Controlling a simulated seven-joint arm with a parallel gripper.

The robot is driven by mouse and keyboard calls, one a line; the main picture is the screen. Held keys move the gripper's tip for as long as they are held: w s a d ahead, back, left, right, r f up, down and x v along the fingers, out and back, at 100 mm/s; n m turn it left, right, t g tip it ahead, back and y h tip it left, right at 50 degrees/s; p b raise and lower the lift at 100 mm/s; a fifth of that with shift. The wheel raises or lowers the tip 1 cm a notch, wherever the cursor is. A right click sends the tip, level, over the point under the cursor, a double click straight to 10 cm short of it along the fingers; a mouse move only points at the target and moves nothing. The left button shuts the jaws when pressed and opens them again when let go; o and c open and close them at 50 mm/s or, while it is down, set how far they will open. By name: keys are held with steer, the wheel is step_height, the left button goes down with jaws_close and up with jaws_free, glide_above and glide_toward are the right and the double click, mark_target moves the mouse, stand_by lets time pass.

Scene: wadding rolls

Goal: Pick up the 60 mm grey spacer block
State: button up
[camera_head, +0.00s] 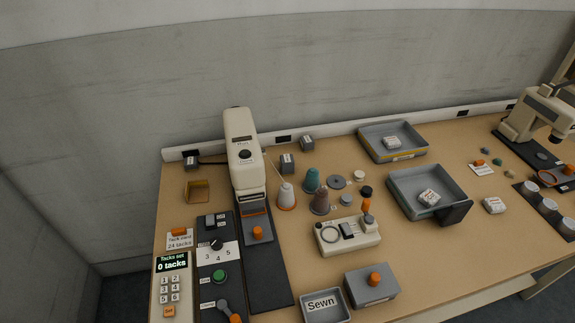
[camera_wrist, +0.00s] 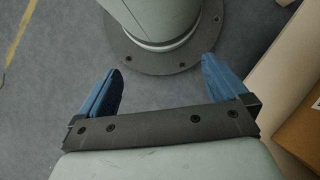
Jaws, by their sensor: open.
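Several small dark grey blocks with pale labels stand at the back of the table in the head view. One block (camera_head: 191,162) is at the back left corner. Another block (camera_head: 287,162) is right of the cream machine, and a third block (camera_head: 307,143) is behind it near the wall rail. Their label text is too small to read, so I cannot tell which is the 60 mm spacer. My gripper (camera_wrist: 161,65) shows only in the wrist view. Its blue fingers are wide apart with nothing between them, above the grey floor and away from the blocks.
The tall cream machine (camera_head: 243,150) stands between the left block and the other two. Thread cones (camera_head: 312,180) stand in front of the middle block. Grey trays (camera_head: 393,155) lie to the right. A keypad (camera_head: 171,290) and control panel (camera_head: 215,275) fill the front left.

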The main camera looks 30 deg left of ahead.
steer(key=c, duration=0.4)
steer(key=shift+c, duration=0.2)
steer(key=shift+w, duration=0.1)
